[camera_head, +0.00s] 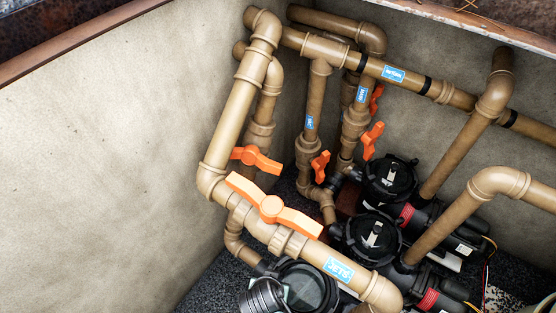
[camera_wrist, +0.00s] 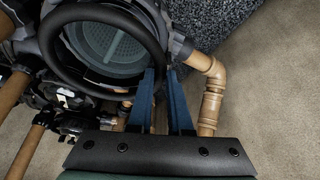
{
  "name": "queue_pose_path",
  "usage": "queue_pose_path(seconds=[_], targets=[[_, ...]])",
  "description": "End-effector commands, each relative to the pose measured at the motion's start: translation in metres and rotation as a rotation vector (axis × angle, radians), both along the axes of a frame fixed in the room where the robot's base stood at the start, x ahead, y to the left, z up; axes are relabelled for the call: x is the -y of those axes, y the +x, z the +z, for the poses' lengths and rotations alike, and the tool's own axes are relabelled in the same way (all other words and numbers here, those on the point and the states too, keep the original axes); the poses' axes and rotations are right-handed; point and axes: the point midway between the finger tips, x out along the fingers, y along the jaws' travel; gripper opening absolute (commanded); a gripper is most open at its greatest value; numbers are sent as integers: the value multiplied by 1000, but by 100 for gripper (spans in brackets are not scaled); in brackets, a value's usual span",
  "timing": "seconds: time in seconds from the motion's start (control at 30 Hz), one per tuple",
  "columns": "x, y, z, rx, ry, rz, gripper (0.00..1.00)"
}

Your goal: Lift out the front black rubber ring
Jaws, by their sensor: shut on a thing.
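The front black rubber ring (camera_wrist: 47,45) shows large in the upper left of the wrist view, as a thick dark loop. Through it I see a round grey-green strainer basket (camera_wrist: 105,48) with a perforated floor. My gripper (camera_wrist: 161,74) has two blue fingers at the ring's right side. It is shut on the ring, whose held part lies between the fingertips. I cannot tell whether the ring touches the pump rim. In the head view the front pump's round opening (camera_head: 304,287) is at the bottom edge; my gripper does not show there.
Brown pipes with orange valve handles (camera_head: 271,208) stand over and beside the front pump. Two pumps with black lids (camera_head: 372,239) are behind it. A black ribbed round part (camera_head: 262,298) lies left of the opening. A brown pipe elbow (camera_wrist: 213,72) is close right of my fingers.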

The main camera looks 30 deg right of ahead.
Motion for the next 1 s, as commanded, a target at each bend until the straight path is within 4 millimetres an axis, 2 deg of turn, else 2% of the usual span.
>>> queue_pose_path(seconds=[0.7,1.0], targets=[[-107,-17,14,0,0,5,0],[-144,-23,17,0,1,4,0]])
